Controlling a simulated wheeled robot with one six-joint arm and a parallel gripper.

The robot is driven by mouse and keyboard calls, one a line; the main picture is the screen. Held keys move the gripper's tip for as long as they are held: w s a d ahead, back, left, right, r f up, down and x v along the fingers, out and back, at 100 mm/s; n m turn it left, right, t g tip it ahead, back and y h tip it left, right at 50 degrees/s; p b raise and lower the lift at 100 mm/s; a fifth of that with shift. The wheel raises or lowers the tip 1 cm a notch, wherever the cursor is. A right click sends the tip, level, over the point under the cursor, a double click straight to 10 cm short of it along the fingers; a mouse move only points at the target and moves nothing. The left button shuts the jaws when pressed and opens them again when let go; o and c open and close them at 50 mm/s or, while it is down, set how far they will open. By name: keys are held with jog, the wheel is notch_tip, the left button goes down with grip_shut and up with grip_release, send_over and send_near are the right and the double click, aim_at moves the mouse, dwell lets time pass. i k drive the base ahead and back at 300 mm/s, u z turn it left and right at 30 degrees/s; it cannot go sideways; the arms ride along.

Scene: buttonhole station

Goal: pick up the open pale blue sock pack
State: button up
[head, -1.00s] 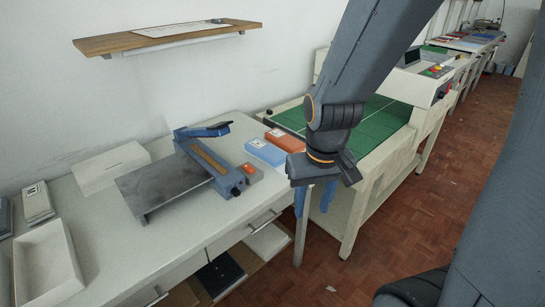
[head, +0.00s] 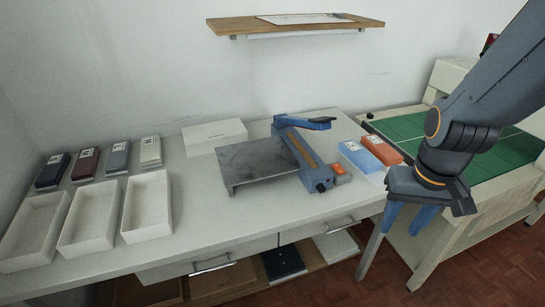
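A pale blue pack (head: 357,157) with a white label lies flat on the white table, right of the blue-armed press. Whether it is open cannot be made out at this size. An orange pack (head: 382,150) lies close along its right side. My gripper (head: 408,217) is at the right, in front of and to the right of both packs, near the table's right end. Its two blue fingers point down, stand apart and hold nothing.
The blue press with a grey plate (head: 256,162) stands mid-table, with a small grey and orange block (head: 341,174) beside it. Three white trays (head: 147,205) and several small packs are at the left. A green-topped machine (head: 500,165) stands at the right. A shelf (head: 300,25) hangs above.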

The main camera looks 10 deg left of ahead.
aim_at(371, 167)
jog(key=z, duration=1.55)
jog(key=i, duration=1.35)
jog(key=u, duration=1.5)
